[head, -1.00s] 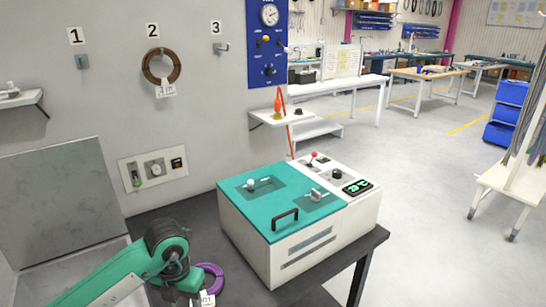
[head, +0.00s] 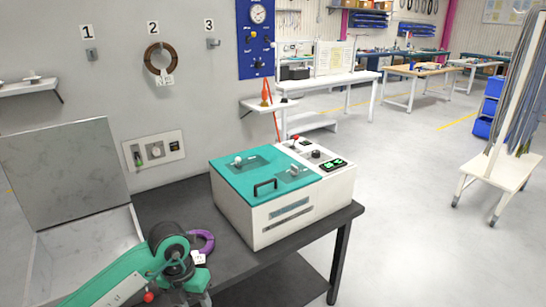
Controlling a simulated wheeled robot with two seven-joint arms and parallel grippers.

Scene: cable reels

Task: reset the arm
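My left arm (head: 130,274) comes in from the lower left, green with a dark joint. Its gripper does not show; the arm runs out of the bottom of the picture. My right arm and gripper are not in view. A purple cable reel (head: 208,240) with a white tag (head: 198,258) lies on the dark table, just beyond the arm's joint, which partly covers it. A brown reel (head: 150,58) with a tag hangs on the wall under number 2. The hooks under 1 (head: 91,55) and 3 (head: 213,43) are bare.
A white machine with a closed teal lid (head: 238,178) stands on the dark table (head: 318,232). A grey open-lidded box (head: 62,170) stands at the left. A white rack with hanging strips (head: 488,175) is at the right. The floor between is clear.

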